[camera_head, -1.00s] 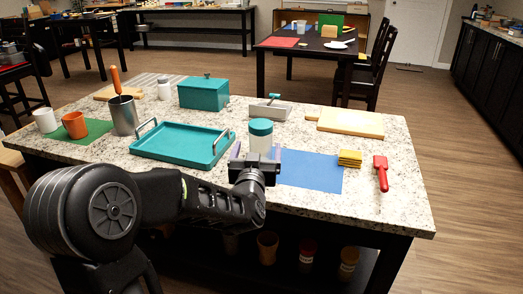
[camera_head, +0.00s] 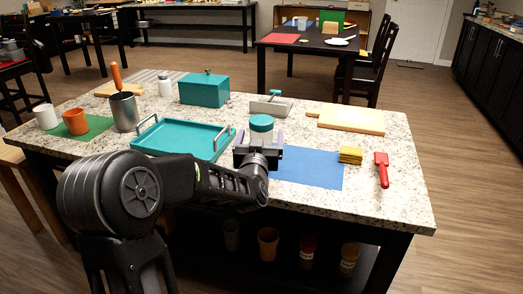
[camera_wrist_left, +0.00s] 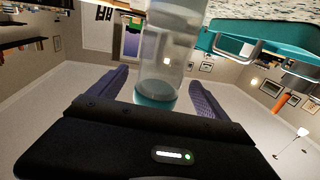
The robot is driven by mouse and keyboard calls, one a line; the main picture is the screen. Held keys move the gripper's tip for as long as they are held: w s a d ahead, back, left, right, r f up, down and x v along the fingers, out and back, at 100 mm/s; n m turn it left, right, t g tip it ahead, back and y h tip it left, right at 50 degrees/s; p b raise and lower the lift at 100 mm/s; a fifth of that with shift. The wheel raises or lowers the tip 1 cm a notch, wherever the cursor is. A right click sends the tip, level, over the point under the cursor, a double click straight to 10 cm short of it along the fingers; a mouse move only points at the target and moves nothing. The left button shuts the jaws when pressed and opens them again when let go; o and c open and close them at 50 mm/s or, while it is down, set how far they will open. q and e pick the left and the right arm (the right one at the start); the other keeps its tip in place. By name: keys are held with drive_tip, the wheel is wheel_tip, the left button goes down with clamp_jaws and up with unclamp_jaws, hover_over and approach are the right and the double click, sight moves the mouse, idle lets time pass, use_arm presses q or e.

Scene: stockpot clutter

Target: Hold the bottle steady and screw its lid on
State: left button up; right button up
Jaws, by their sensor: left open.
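The bottle (camera_head: 261,136), clear with a teal lid (camera_head: 261,121) on its top, stands upright on the counter behind the blue mat's left end. My left gripper (camera_head: 259,148) is at the near side of the bottle and covers its lower part in the head view. In the left wrist view, the picture is inverted; the clear bottle (camera_wrist_left: 168,45) stands between the two purple-lined fingers (camera_wrist_left: 157,100), with its teal lid toward the palm. The fingers are spread, with gaps on both sides. I cannot tell how tightly the lid sits. My right gripper is not in view.
A teal tray (camera_head: 153,149) with raised handles lies just left of the bottle. A grey caddy with a handle (camera_head: 271,107) stands behind it. The blue mat (camera_head: 312,168) is bare. Yellow sponges (camera_head: 350,154), a red tool (camera_head: 382,167) and a cutting board (camera_head: 350,119) are to the right.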

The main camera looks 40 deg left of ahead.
use_arm(q)
drive_tip(key=shift+x, duration=1.6)
drive_tip(key=shift+c, duration=0.5)
clamp_jaws()
